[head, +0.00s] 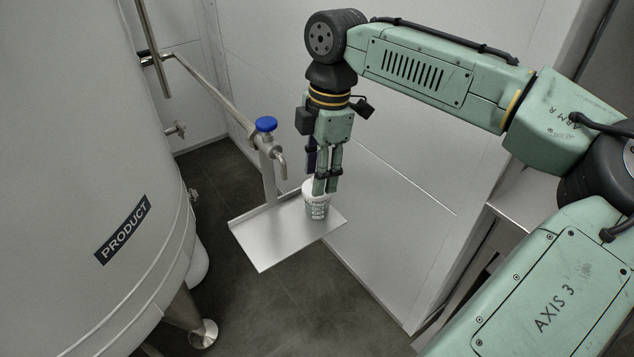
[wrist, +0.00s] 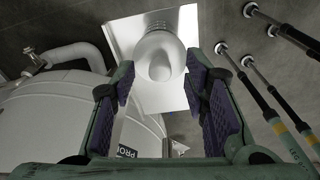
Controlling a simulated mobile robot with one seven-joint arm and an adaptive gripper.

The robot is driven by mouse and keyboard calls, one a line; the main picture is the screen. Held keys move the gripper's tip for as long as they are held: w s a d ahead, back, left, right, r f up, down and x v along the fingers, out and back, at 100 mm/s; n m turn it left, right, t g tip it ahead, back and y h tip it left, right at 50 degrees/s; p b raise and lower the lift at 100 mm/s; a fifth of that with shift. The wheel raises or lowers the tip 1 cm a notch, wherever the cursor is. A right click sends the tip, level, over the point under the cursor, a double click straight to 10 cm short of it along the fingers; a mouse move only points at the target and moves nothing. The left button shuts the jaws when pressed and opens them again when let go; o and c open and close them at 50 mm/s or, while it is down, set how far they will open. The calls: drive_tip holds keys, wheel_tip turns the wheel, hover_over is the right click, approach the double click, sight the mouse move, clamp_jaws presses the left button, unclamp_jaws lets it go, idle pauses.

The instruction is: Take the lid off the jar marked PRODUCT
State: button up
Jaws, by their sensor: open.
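In the wrist view the round, pale lid (wrist: 158,58) with a raised middle shows between and beyond the fingertips. My gripper (head: 323,188) points down at the jar's top, open, with its purple-padded fingers to either side of the lid in the wrist view. I cannot tell whether the fingers touch it.
The metal tray (head: 262,247) sits below a tap with a blue knob (head: 266,124), just left of my gripper. A large tank (head: 70,180) labelled PRODUCT fills the left. A pale panelled wall (head: 385,215) stands close behind the tray.

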drive_tip(key=shift+f, duration=0.15)
drive_tip(key=c, duration=0.9)
drive_tip(key=shift+o, duration=0.2)
drive_tip(key=shift+r, duration=0.6)
wheel_tip(320, 180, up, 2)
drive_tip(key=shift+a+b, duration=0.1)
drive_tip(key=shift+b, duration=0.3)
drive_tip(key=s+d+r+b, duration=0.1)
drive_tip(key=s+d, duration=0.1)
drive_tip(key=s, duration=0.5)
drive_tip(key=s+d+b, duration=0.2)
drive_tip(key=s+d, duration=0.1)
drive_tip(key=s, duration=0.5)
drive_tip(key=shift+s+r, duration=0.25)
drive_tip(key=shift+r, duration=0.1)
